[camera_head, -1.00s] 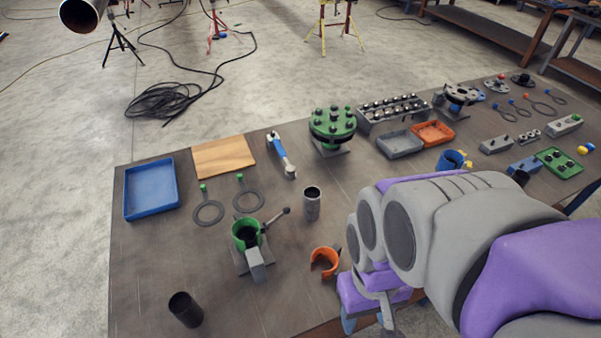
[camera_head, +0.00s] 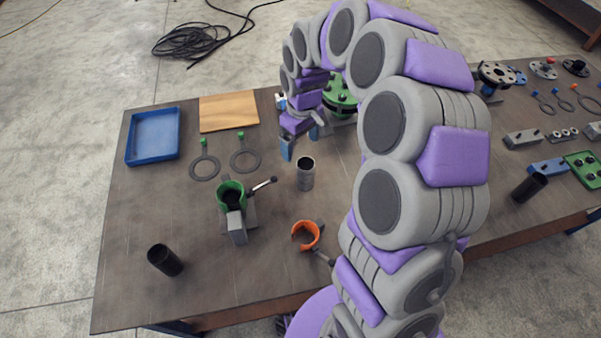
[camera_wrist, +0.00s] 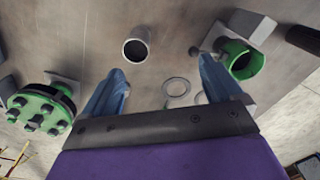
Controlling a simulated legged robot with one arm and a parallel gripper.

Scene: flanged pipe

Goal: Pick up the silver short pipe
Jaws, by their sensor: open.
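The silver short pipe (camera_head: 305,175) stands upright on the table, with its open end up. In the wrist view the pipe (camera_wrist: 136,48) shows its dark round opening, beyond my fingertips and left of centre. My gripper (camera_head: 303,138) hangs above and behind the pipe in the head view, pointing down. In the wrist view my gripper (camera_wrist: 163,80) has its two blue fingers spread wide, with nothing held between them. The pipe is apart from both fingers.
A green clamp (camera_head: 231,194) with a handle is left of the pipe, and an orange half-ring holder (camera_head: 306,236) is in front. A dark pipe (camera_head: 165,260) stands front left. A green bolted flange (camera_wrist: 40,108) is nearby. Two flat rings, a blue tray (camera_head: 153,137) and a wooden board (camera_head: 228,111) lie left.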

